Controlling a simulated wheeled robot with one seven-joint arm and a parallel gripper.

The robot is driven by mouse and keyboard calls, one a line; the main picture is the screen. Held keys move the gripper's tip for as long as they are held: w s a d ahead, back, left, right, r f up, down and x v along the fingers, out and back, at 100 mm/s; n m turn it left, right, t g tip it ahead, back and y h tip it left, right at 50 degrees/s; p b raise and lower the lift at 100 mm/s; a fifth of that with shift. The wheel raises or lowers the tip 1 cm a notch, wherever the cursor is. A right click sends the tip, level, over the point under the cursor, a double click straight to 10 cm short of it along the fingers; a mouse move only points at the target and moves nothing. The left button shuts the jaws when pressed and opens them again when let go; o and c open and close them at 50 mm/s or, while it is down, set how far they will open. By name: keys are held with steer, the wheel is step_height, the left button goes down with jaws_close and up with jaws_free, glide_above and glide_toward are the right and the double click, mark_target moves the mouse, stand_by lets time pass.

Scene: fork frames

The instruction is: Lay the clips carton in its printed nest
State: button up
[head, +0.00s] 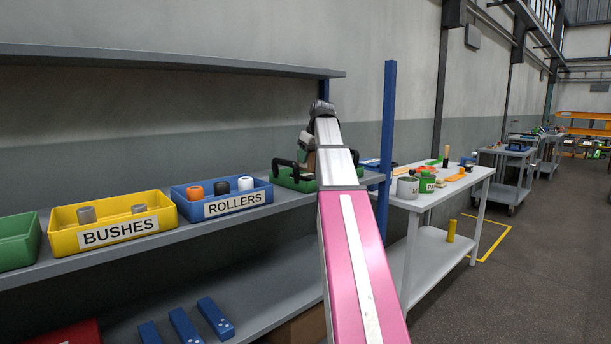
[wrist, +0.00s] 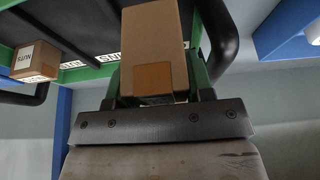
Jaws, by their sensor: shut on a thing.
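My gripper (wrist: 155,76) is shut on a plain brown carton (wrist: 151,38), with a green jaw on each side of it. No name shows on the carton's visible faces, so I cannot confirm it is the clips carton. In the wrist view, the green tray (wrist: 75,73) with black handles lies beyond the carton. White printed labels show along the tray, partly hidden. I cannot tell whether the held carton touches the tray. In the head view, my gripper (head: 309,158) is over the tray (head: 296,183) and my arm hides much of both.
A carton marked NUTS (wrist: 35,62) sits in the tray at the wrist view's left. The blue ROLLERS bin (head: 222,205) and yellow BUSHES bin (head: 112,226) stand left of the tray on the shelf. A blue post (head: 388,120) rises at right; an upper shelf (head: 160,60) hangs above.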

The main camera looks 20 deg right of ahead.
steer(key=shift+f, duration=3.05)
steer(key=shift+f, duration=0.15)
steer(key=o, duration=0.7)
steer(key=v, duration=1.2)
steer(key=shift+r, duration=0.25)
